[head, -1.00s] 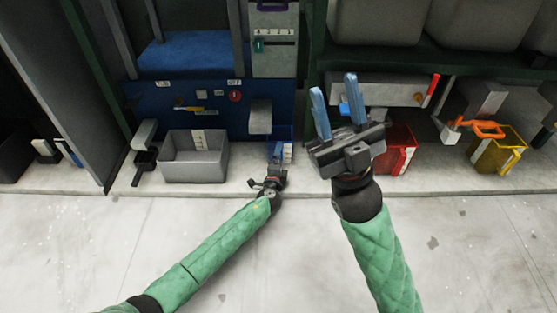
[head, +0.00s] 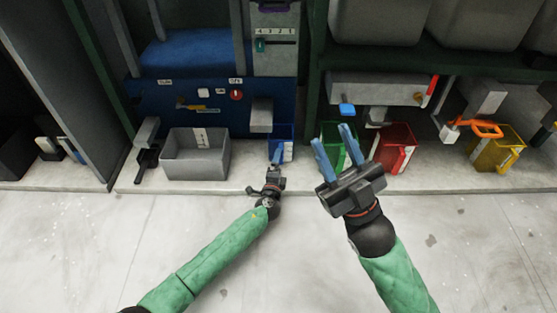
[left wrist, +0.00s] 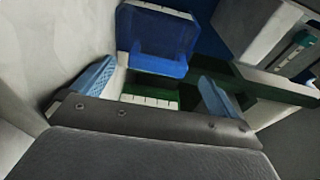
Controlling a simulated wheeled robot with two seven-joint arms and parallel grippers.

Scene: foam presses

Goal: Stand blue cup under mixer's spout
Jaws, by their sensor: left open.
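The blue cup (head: 286,132) stands on the pale ledge in the head view, just right of a grey spout-like block (head: 261,115) on the blue machine front (head: 150,100). A white label shows on the cup. In the left wrist view the blue cup (left wrist: 157,45) lies beyond my open fingers. My left gripper (head: 277,155) is in front of the cup, its near finger overlapping it; the left wrist view shows its fingers apart (left wrist: 155,75). My right gripper (head: 331,138) is open and empty, in front of a green cup (head: 337,162).
A grey bin (head: 195,165) stands left of the blue cup. A red cup (head: 397,135) and a yellow cup (head: 490,155) stand to the right. A dark green frame (head: 315,60) rises between the machines. The pale floor (head: 120,240) in front is clear.

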